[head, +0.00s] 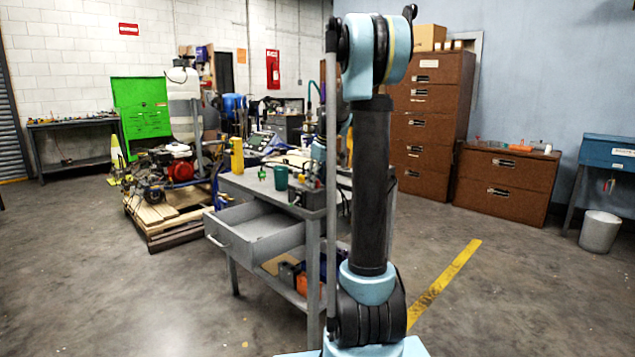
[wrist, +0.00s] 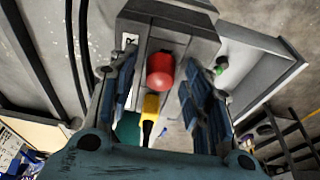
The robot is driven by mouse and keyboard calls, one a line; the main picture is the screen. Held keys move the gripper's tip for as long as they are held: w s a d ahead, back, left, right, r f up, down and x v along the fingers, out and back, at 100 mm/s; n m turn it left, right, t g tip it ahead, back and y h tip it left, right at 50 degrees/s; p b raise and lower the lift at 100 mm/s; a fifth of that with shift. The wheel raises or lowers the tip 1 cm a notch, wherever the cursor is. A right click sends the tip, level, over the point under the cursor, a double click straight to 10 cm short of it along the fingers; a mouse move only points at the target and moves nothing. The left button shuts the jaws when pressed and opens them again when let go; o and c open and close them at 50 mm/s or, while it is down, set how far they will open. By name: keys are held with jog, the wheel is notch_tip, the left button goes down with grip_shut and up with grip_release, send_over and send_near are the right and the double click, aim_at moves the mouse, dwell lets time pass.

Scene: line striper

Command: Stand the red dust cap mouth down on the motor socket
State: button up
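The red cap (wrist: 160,72) shows in the wrist view between my fingers, with a visible gap on each side. It is over the grey box (wrist: 172,38); I cannot tell which way its mouth faces or what it rests on. A yellow part (wrist: 150,108) is just below it in the picture. My gripper (wrist: 160,92) is open and empty, its blue-padded fingers on either side of the red cap and yellow part. In the head view the grey box (head: 306,198) stands on the workbench, and my arm hides most of the gripper. I cannot make out the motor socket separately.
A green cup (head: 281,178), a small green part (head: 262,174) and a yellow cylinder (head: 237,156) are on the grey workbench (head: 240,184). Its drawer (head: 250,226) is open at the front. Tools lie on the lower shelf. The floor in front is clear.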

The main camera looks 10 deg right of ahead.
jog(key=v, duration=1.2)
jog(key=shift+s, duration=0.15)
jog(key=s+a+f+m+h, duration=0.15)
jog(key=s+f, duration=0.35)
jog(key=s, duration=0.6)
jog(key=s+a+f+m+y, duration=0.15)
jog(key=s+f, duration=0.25)
jog(key=s, duration=0.8)
jog(key=s+d+f+m+h, duration=0.1)
jog(key=s+f+m, duration=0.3)
jog(key=s+f, duration=1.4)
jog(key=shift+h, duration=0.4)
jog(key=shift+s, duration=0.1)
jog(key=shift+w+f, duration=0.15)
jog(key=shift+w, duration=0.3)
